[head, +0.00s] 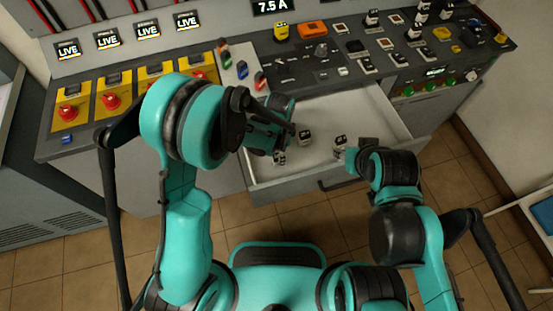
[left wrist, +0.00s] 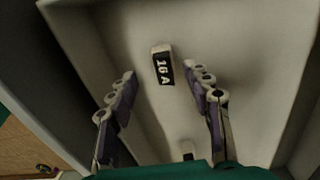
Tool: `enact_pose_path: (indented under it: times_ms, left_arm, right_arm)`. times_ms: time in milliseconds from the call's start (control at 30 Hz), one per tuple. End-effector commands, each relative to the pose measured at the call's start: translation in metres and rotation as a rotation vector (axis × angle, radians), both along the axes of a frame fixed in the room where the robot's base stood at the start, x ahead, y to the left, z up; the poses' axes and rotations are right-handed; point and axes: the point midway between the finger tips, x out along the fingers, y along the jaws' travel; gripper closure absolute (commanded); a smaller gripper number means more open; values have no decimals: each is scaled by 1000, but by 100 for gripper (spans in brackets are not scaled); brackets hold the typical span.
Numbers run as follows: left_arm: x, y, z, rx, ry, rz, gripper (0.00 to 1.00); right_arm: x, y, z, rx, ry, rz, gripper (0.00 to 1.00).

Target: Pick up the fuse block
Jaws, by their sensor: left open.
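A small black-and-white fuse block (left wrist: 162,66) marked "16 A" lies on the white drawer floor in the left wrist view. My left gripper (left wrist: 163,82) is open above it, with the two fingers apart on either side in the picture and no visible contact. In the head view my left gripper (head: 281,149) reaches down into the open drawer (head: 376,112). Small blocks (head: 305,137) and (head: 340,141) lie in the drawer there; I cannot tell which is the marked one. My right gripper (head: 346,153) is at the drawer's front right, its jaws mostly hidden.
Another small block (left wrist: 187,150) shows partly at the bottom of the left wrist view. The drawer walls surround the blocks. Above stands a console (head: 320,72) with red knobs, switches and loose parts. The drawer's right part is clear.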

Motion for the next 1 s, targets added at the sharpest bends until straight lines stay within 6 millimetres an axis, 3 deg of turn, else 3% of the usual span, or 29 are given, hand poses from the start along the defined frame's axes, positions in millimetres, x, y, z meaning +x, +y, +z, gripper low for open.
enact_pose_path:
  times_ms: [300, 533, 567, 733, 1000]
  left_arm:
    - [5, -1, -46, 0, -1, 2, 50]
    - [5, -1, -46, 0, -1, 2, 50]
    - [5, -1, -46, 0, -1, 2, 55]
    - [5, -1, -46, 0, -1, 2, 100]
    - [5, -1, -46, 0, -1, 3, 100]
  right_arm:
    - [0, 0, -25, 0, 0, 0, 60]
    - [0, 0, -24, 0, 0, 0, 60]
    - [0, 0, -24, 0, 0, 0, 60]
    - [0, 0, -24, 0, 0, 0, 60]
    - [0, 0, -24, 0, 0, 0, 60]
